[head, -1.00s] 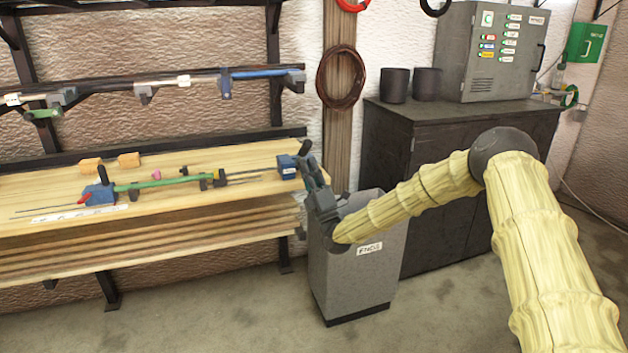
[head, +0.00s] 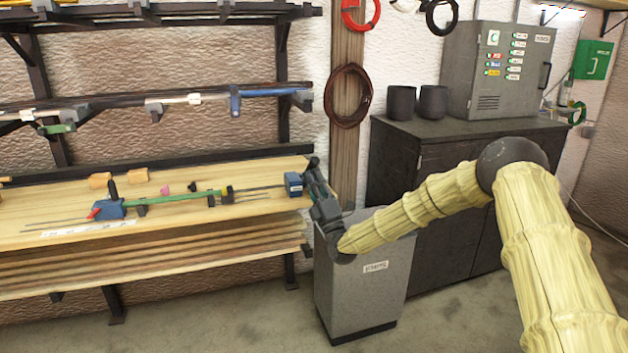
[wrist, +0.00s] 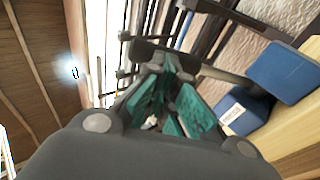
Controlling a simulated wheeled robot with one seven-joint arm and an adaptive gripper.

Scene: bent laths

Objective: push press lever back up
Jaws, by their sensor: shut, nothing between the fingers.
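My gripper (head: 314,170) is shut and empty, pointing up beside the right end of the workbench. In the wrist view its teal-padded fingers (wrist: 168,105) fill the middle. A blue block with a white label (head: 294,184) stands at the bench's right end, just left of my gripper. The wrist view shows a blue labelled body (wrist: 240,112) and a larger blue block (wrist: 284,72) right of the fingers, with a grey rod reaching toward them. I cannot tell which part is the press lever, or whether my fingers touch the rod.
The wooden bench (head: 60,230) carries a clamp with a green bar (head: 170,198) and a blue body (head: 110,209). A grey bin (head: 362,285) stands below my forearm. A dark cabinet (head: 430,190) is behind it. The floor in front is clear.

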